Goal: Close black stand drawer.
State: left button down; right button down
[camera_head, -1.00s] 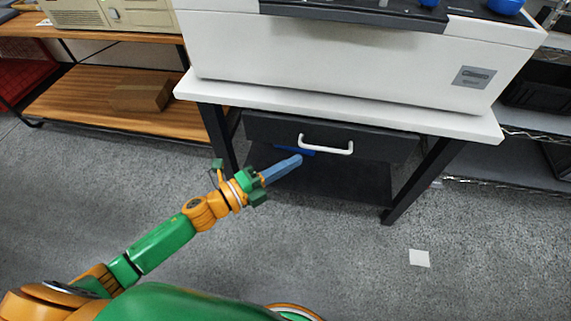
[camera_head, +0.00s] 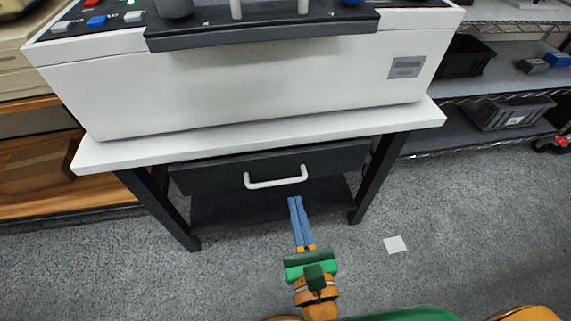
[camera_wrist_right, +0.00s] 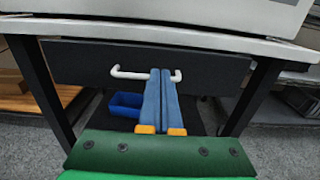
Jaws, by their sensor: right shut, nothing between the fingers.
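The black stand drawer (camera_head: 220,175) hangs under the white top of the stand, with a white bar handle (camera_head: 275,183) on its front. Its front shows between the stand's legs; I cannot tell whether it is fully in. My right gripper (camera_head: 295,198) points at the drawer, its long blue fingers together and empty. In the head view the fingertips lie just below the handle's right end. In the right wrist view the fingertips (camera_wrist_right: 160,72) cover part of the handle (camera_wrist_right: 130,74) in front of the drawer front (camera_wrist_right: 90,62); contact is unclear. My left gripper is not in view.
A large white machine (camera_head: 250,85) stands on the white top (camera_head: 110,153). A blue bin (camera_wrist_right: 125,103) sits below the drawer. Black legs (camera_head: 372,180) flank it. Wire shelves (camera_head: 470,125) stand to the right, a wooden shelf (camera_head: 60,205) to the left.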

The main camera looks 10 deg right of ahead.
aim_at(285, 156)
jog(key=w, duration=1)
jog(key=shift+a, duration=0.15)
jog(key=w, duration=0.4)
jog(key=shift+w+r+p, duration=0.1)
jog(key=shift+p, duration=0.2)
jog(key=shift+r, duration=0.15)
